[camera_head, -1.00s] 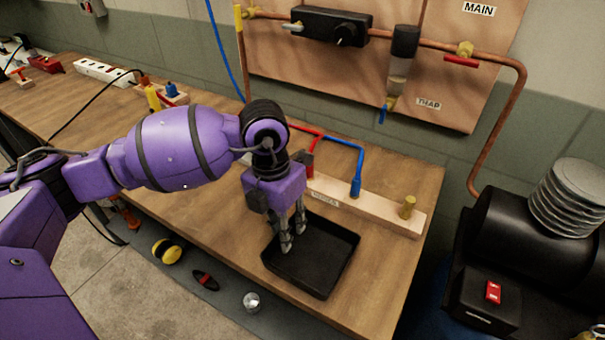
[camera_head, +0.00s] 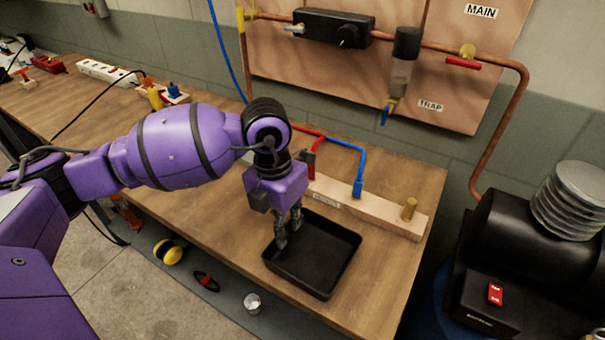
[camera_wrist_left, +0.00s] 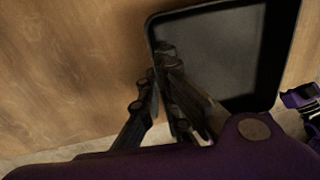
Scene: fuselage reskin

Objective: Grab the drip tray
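The drip tray (camera_head: 335,265) is a black, shallow, square-cornered tray lying flat and empty on the wooden bench, near its front edge. It also shows in the left wrist view (camera_wrist_left: 225,50). My left gripper (camera_head: 287,230) points down at the tray's left wall, with its fingers hiding part of that wall. In the left wrist view my left gripper (camera_wrist_left: 158,65) has its fingertips close together at the rim, one beside the wall and one over the tray's inside. Whether they press on the wall is not clear.
A wooden block (camera_head: 385,212) with red and blue connectors and a brass post lies just behind the tray. The workbench (camera_head: 215,225) is clear left of the tray. A black machine (camera_head: 515,240) stands to the right. Copper pipes (camera_head: 503,130) run on the wall panel.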

